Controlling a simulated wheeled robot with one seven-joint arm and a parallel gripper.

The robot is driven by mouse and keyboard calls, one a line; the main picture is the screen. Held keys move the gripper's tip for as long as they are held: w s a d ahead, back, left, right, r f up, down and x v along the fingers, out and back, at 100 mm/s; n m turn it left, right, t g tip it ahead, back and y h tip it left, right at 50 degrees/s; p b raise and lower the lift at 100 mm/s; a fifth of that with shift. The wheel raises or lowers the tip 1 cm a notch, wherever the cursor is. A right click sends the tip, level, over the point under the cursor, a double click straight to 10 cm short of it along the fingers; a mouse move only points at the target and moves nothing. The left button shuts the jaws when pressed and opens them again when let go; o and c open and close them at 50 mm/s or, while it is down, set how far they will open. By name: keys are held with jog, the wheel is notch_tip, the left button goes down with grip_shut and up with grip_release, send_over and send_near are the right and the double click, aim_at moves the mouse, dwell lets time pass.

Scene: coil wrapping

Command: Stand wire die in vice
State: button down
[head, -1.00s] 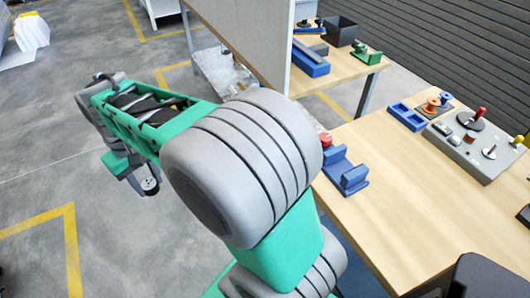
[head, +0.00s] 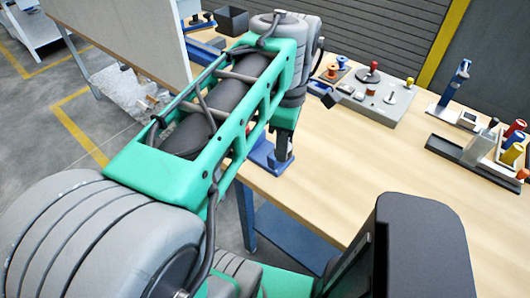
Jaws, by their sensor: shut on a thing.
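The blue vice (head: 262,156) sits at the near left edge of the wooden bench, partly covered by my arm and gripper. My gripper (head: 283,157) points down right at the vice, its dark fingers in front of the vice's blue body. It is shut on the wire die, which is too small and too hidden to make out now. I cannot tell whether the die is above the vice, touching it or between its jaws.
On the wooden bench (head: 345,165) stand a grey board with knobs and posts (head: 378,108), orange spools (head: 333,70), a blue tester (head: 455,82) and a rack of coloured-handled tools (head: 480,160). A pale partition (head: 125,35) rises at left. The bench's middle is clear.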

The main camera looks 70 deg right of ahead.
jog(key=shift+s+a+r, duration=0.15)
jog(key=shift+s+a, duration=0.1)
jog(key=shift+s, duration=0.55)
jog(key=w+d+f, duration=0.1)
jog(key=w+d, duration=0.1)
jog(key=w+d+f+p, duration=0.1)
jog(key=w+d+f, duration=0.1)
jog(key=d, duration=0.1)
jog(key=w+d+f+p, duration=0.1)
jog(key=w+d, duration=0.1)
jog(key=shift+d+f, duration=0.2)
send_over(266, 152)
jog(key=f, duration=0.4)
jog(key=shift+s+a+f, duration=0.25)
jog(key=shift+s+a, duration=0.1)
jog(key=f, duration=0.1)
jog(key=f+p, duration=0.1)
jog(key=f, duration=0.1)
jog(key=shift+w+d+f, duration=0.3)
jog(key=shift+f, duration=0.4)
jog(key=c, duration=0.9)
grip_release()
jog(key=shift+r, duration=0.1)
